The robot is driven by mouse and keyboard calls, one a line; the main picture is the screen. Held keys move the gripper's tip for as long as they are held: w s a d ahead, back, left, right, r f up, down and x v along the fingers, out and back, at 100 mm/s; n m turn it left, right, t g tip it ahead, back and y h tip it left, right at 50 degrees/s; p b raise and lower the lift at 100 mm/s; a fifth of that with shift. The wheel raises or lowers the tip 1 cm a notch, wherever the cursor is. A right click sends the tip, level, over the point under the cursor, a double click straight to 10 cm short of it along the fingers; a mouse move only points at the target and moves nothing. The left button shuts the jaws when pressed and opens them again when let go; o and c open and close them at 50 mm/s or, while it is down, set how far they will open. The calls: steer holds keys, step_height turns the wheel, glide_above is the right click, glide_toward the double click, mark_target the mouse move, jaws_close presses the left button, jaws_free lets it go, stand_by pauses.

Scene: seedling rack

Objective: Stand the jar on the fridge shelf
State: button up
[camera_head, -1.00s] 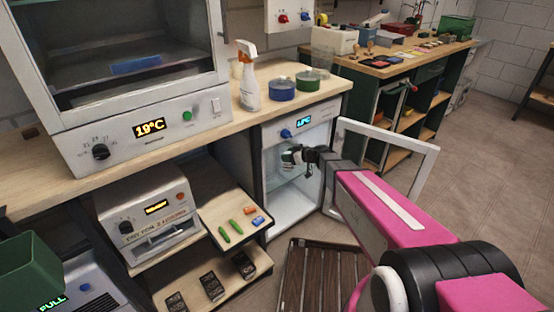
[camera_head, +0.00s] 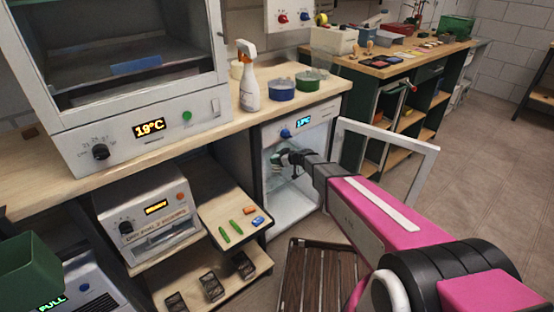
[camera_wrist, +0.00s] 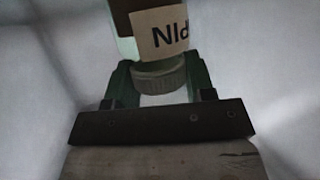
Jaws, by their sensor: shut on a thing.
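My gripper (camera_head: 283,158) reaches through the open front of the small white fridge (camera_head: 297,200). In the wrist view my gripper (camera_wrist: 158,88) has its two green fingers closed on either side of the jar's ribbed grey lid. The jar (camera_wrist: 124,46) is pale greenish glass with dark contents and a cream label, on which "Nld" can be read. Its lid end is toward the wrist, and its far end is cut off by the picture's top edge. In the head view the jar is small and mostly hidden by the gripper. I cannot tell whether it touches the shelf (camera_head: 303,172).
The fridge door (camera_head: 428,178) stands open to the right, beside my arm. A wooden counter (camera_head: 330,92) runs above the fridge. A side shelf (camera_head: 215,212) with small green, orange and blue items is left of it. A slatted wooden platform (camera_head: 318,275) lies in front.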

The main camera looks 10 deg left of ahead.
steer(key=shift+w+a+f, duration=0.1)
steer(key=shift+f, duration=0.15)
steer(key=o, duration=1.1)
steer(key=shift+r, duration=0.15)
steer(key=s+d+r+m+g+h, duration=0.1)
steer(key=s+d+m+h, duration=0.3)
steer(key=s+d, duration=0.5)
steer(key=s+d+r+m+g+h, duration=0.2)
steer(key=s+d+r+m+h, duration=0.2)
steer(key=s+d, duration=0.5)
steer(key=s+d+r+m+g+h, duration=0.2)
steer(key=s+d, duration=0.7)
steer(key=d, duration=1)
steer(key=shift+s+r+m+h, duration=0.1)
steer(key=shift+r+m+h, duration=0.2)
steer(key=shift+m+h, duration=0.4)
steer(key=shift+s+r+m+h, duration=0.1)
steer(key=shift+r+m+h, duration=0.25)
steer(key=shift+m, duration=0.55)
